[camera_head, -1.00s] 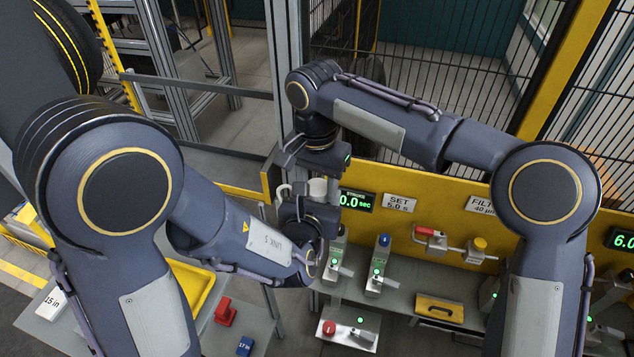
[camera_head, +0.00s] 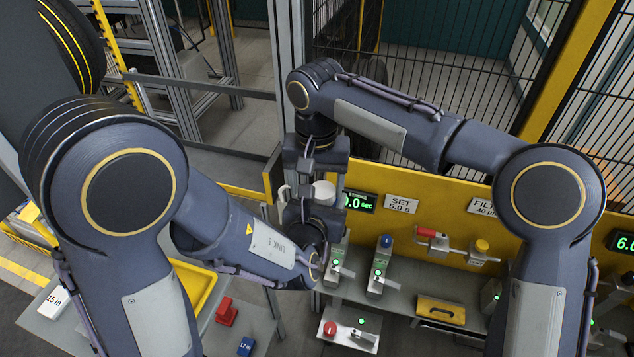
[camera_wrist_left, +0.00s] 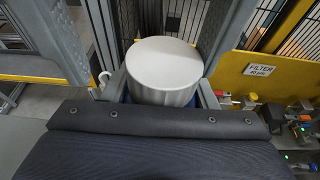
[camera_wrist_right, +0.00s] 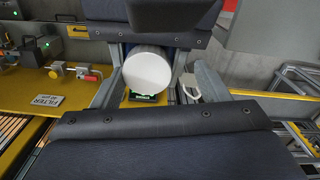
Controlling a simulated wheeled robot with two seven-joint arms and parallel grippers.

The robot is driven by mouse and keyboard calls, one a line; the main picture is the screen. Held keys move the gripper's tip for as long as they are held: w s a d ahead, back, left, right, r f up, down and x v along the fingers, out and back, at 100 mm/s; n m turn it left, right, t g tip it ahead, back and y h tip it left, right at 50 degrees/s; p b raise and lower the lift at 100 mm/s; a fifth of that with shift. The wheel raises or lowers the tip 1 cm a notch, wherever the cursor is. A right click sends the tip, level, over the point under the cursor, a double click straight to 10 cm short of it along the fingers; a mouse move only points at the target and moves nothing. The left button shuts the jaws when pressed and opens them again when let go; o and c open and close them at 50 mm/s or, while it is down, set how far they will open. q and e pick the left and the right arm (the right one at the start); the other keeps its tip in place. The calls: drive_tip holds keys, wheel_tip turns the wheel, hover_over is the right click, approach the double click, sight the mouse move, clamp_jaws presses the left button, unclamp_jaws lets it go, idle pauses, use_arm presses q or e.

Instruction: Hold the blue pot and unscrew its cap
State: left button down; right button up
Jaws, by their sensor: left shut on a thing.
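The pot's round white cap (camera_head: 323,192) shows between my two grippers in the head view. It fills the middle of the left wrist view (camera_wrist_left: 165,68) and shows in the right wrist view (camera_wrist_right: 148,68). Only a thin strip of the blue pot (camera_wrist_left: 199,102) shows under the cap; the rest is hidden. My left gripper (camera_head: 312,214) is shut on the pot below the cap. My right gripper (camera_head: 318,168) is above, pointing down, with fingers open on either side of the cap. A gap shows between the cap and one finger in the right wrist view.
A white hook (camera_head: 283,193) is close beside the grippers. Behind stands a yellow panel (camera_head: 400,180) with a timer display (camera_head: 360,202).

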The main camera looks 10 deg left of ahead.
drive_tip(key=shift+r, duration=0.1)
wheel_tip(320, 180, up, 4)
drive_tip(key=shift+r, duration=0.1)
drive_tip(key=shift+c, duration=0.5)
drive_tip(key=r+m, duration=0.1)
drive_tip(key=m, duration=0.1)
drive_tip(key=r+m, duration=0.1)
drive_tip(key=m, duration=0.1)
drive_tip(key=shift+d+r+m, duration=0.3)
drive_tip(key=shift+d+r, duration=0.05)
drive_tip(key=shift+d+r+m, duration=0.15)
drive_tip(key=shift+r+m, duration=0.15)
drive_tip(key=shift+m, duration=0.6)
drive_tip(key=shift+f, duration=3.85)
